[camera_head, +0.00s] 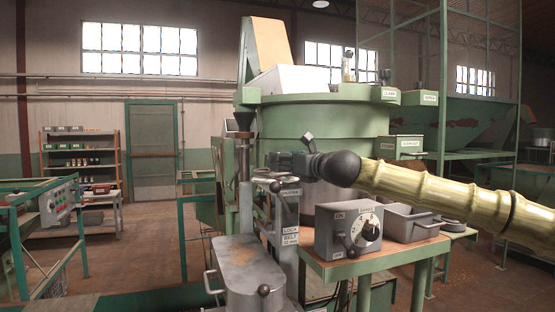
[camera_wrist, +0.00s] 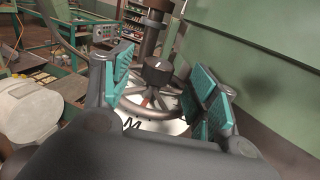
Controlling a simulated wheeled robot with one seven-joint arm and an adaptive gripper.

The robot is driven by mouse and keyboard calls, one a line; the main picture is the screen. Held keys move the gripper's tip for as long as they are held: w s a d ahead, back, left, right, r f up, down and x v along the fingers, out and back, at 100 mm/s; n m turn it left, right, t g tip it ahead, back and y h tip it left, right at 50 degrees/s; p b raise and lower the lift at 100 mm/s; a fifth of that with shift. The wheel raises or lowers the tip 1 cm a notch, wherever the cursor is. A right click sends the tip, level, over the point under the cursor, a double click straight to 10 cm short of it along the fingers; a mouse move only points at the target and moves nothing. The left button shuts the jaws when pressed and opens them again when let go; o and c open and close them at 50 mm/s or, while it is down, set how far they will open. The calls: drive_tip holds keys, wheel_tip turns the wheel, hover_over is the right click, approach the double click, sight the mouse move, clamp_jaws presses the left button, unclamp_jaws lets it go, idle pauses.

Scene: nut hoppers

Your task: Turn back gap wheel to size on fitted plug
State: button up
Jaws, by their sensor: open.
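In the wrist view a spoked metal handwheel (camera_wrist: 133,106), which looks like the gap wheel, sits over a white dial face with dark letters. A black hub knob (camera_wrist: 157,71) with a white mark is at its centre, under a dark vertical shaft. My gripper (camera_wrist: 163,82) is open, its teal pads on either side of the hub and above the wheel; I cannot tell whether they touch it. In the head view my gripper (camera_head: 287,160) reaches left to the green machine, and the wheel is hidden there. I cannot make out a fitted plug.
A grey box with a numbered dial (camera_head: 351,230) and a grey tray (camera_head: 412,222) stand on the bench below my arm. A grey casting with ball-ended handles (camera_head: 245,271) is at front. The large green drum (camera_head: 325,125) stands close behind the gripper.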

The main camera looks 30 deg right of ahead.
drive_tip(key=w, duration=0.2)
drive_tip(key=shift+w+f, duration=0.2)
drive_tip(key=shift+w, duration=0.2)
drive_tip(key=shift+w+r, duration=0.15)
drive_tip(key=shift+w, duration=1.35)
drive_tip(key=shift+w, duration=0.1)
